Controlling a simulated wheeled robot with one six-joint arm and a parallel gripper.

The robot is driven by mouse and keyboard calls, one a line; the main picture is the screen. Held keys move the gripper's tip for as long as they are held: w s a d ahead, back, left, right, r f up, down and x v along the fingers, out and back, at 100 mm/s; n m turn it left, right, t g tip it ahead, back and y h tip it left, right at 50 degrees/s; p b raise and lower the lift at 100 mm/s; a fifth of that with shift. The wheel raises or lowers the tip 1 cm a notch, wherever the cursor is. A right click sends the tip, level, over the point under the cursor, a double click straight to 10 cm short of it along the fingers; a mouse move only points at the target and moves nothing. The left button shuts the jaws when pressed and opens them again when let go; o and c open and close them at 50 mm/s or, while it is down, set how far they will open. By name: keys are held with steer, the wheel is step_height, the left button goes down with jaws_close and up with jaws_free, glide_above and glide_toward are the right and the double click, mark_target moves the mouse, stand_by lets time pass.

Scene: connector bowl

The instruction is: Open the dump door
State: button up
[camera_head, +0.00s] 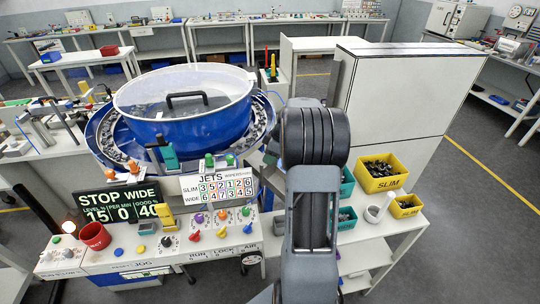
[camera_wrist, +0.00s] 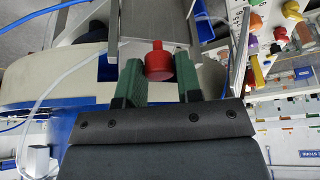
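In the wrist view a red knob (camera_wrist: 159,62) stands in front of a grey metal plate (camera_wrist: 156,20), which may be the dump door; how the two join cannot be made out. My gripper (camera_wrist: 158,68) has its green fingers apart, one on each side of the knob. The gaps are very narrow, and I cannot tell whether the fingers touch it. In the head view my arm hides my gripper and the knob. The blue bowl (camera_head: 190,128) with a clear lid and black handle is left of my arm.
A control panel (camera_head: 150,254) with coloured knobs and a STOP WIDE display (camera_head: 122,205) is in front of the bowl. Right of my arm are yellow SLIM bins (camera_head: 383,184), green bins (camera_head: 346,216) and a tall white cabinet (camera_head: 395,95). Grey floor lies open at far right.

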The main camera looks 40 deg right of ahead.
jaws_close()
steer(key=shift+r+p, duration=0.65)
steer(key=shift+r, duration=1.65)
steer(key=shift+o, duration=0.8)
jaws_free()
steer(key=b+v, duration=0.1)
steer(key=v, duration=1.2)
steer(key=shift+r, duration=0.3)
steer(key=shift+d, duration=0.1)
